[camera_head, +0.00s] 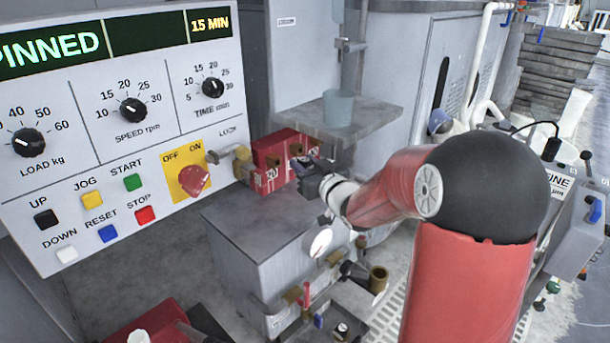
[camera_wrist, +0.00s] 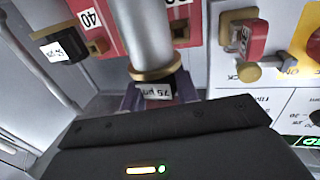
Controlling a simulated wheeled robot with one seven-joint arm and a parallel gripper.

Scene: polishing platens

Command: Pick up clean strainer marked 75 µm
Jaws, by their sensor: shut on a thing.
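The strainer with the "75 µm" label (camera_wrist: 157,92) shows in the wrist view, its label just above my gripper's dark body. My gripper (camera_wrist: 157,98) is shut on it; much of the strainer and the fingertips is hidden. A grey cylinder with a brass collar (camera_wrist: 155,72) stands directly behind the label; I cannot tell whether it belongs to the strainer. In the head view my gripper (camera_head: 308,172) is at the right front of the red rack (camera_head: 268,152). Another black-ended strainer (camera_wrist: 60,46), its label hard to read, juts from the rack at left in the wrist view.
The red rack carries brass pieces and white number labels, one reading 40. A grey shelf (camera_head: 365,122) with a translucent cup (camera_head: 338,106) is just above right of my gripper. The control panel (camera_head: 120,215) with its key and red switch (camera_head: 195,180) is close at left. A grey cabinet (camera_head: 250,225) stands below.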

